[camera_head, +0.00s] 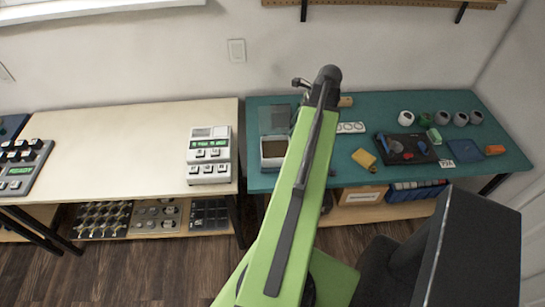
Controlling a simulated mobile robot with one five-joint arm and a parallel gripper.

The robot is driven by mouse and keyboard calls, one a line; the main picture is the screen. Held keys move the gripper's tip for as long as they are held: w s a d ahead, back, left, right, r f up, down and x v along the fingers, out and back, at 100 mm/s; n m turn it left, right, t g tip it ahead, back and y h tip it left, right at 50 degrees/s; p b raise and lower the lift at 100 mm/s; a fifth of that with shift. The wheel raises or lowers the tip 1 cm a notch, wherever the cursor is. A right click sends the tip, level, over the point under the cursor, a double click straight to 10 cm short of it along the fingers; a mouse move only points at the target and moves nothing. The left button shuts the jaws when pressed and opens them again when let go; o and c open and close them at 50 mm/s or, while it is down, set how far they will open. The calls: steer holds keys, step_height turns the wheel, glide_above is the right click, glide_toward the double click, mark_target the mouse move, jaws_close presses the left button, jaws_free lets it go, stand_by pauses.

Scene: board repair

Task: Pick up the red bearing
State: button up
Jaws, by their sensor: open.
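A small red spot (407,156) shows on the black tray (390,157) on the right part of the teal bench. It may be the red bearing, but it is too small to tell its shape. My gripper (300,83) is at the far end of my green arm, over the back left of the teal bench. It is small and dark here, partly hidden by the arm, and open. I see nothing held in it. It is well to the left of the red spot and apart from it.
The teal bench (345,178) also holds several cups or rolls at the back right, a yellow piece (364,159), an orange block (495,149) and an open box (273,151) at left. A pale bench (110,150) with a grey device (209,155) stands to the left.

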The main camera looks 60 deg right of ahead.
steer(key=b, duration=1)
glide_toward(275, 151)
steer(key=shift+w+a+f, duration=0.1)
steer(key=shift+f, duration=0.5)
steer(key=shift+a+f, duration=0.15)
steer(key=shift+f, duration=0.5)
steer(key=shift+w+f, duration=0.2)
steer(key=shift+f, duration=0.05)
steer(key=shift+a, duration=0.1)
steer(key=b+x, duration=0.5)
steer(key=shift+w, duration=0.25)
steer(key=shift+r, duration=0.15)
jaws_close()
